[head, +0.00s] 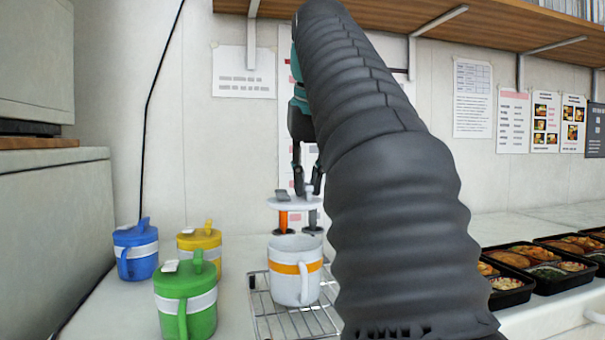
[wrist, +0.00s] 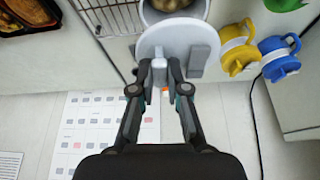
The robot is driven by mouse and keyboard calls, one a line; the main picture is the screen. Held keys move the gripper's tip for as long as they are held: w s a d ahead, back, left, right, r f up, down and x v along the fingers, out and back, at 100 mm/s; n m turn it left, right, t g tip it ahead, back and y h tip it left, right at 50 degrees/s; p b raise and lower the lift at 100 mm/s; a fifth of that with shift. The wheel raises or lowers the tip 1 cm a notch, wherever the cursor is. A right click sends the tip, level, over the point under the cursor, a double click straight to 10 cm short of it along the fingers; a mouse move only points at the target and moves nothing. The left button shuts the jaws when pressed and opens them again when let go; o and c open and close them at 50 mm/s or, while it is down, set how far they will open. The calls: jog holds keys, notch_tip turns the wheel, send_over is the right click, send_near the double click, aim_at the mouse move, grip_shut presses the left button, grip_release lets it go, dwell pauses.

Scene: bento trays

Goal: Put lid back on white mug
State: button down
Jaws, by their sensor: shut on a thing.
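The white mug (head: 296,287) with an orange band stands upright and open on a wire rack, its handle toward me. Its opening (wrist: 149,14) shows at the top of the wrist view, with brown contents inside. My gripper (head: 309,188) is shut on the white lid (head: 290,204), which it holds roughly level above the mug, apart from it. In the wrist view my gripper (wrist: 160,72) grips a raised part of the lid (wrist: 178,35). There the lid covers part of the mug's opening and sits off toward the wall side.
Lidded blue (head: 136,252), yellow (head: 200,243) and green (head: 186,303) mugs stand left of the wire rack (head: 262,312). Orange and grey upright items (head: 283,221) show below the lid, behind the mug. Bento trays (head: 541,273) line the right. A shelf (head: 450,20) hangs above.

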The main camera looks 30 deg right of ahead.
aim_at(310, 202)
jog(key=shift+f+b, duration=2)
jog(key=shift+f, duration=0.8)
jog(key=shift+s+a+p, duration=0.15)
jog(key=shift+s+p, duration=0.1)
jog(key=shift+p, duration=0.15)
jog(key=shift+f, duration=0.15)
dwell(1.0)
jog(key=c, duration=0.6)
grip_release()
jog(key=shift+p, duration=0.3)
